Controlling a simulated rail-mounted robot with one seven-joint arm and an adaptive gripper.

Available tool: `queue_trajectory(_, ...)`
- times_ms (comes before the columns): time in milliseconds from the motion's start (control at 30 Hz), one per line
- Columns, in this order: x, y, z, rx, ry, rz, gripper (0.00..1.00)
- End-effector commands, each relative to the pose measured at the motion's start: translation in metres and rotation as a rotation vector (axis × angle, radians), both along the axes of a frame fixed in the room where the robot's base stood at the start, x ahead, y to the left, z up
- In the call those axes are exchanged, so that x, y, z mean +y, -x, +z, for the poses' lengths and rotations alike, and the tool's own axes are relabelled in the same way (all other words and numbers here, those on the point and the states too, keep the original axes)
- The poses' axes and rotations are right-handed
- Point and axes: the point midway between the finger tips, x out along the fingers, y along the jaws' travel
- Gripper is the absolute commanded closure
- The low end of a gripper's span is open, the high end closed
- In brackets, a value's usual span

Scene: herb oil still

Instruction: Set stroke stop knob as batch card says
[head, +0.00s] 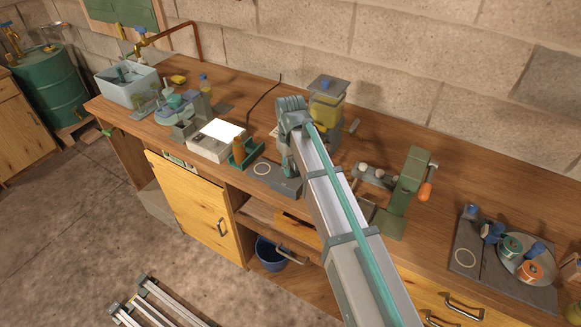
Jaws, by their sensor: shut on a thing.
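My arm reaches up from the bottom of the head view and bends down at the wrist over the middle of the bench. My gripper (287,166) is at its end, small and partly hidden by the arm. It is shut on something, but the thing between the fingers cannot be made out. It is low, beside the grey plate with a white ring (262,168) and in front of a dispenser with yellow liquid (326,112). I cannot pick out the stroke stop knob or its setting. No batch card can be read.
A bright white-topped box (216,132) and a green stand (243,152) are left of my gripper. A green press with an orange handle (415,177) stands to the right. A dark mat (466,262) with a plate of spools is farther right. A sink basin (127,85) is far left.

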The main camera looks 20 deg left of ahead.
Motion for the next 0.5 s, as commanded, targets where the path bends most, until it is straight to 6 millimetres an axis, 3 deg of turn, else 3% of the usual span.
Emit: queue_trajectory(500, 0.0005, -0.0008, 0.0006, -0.002, -0.001, 0.056, 1.00)
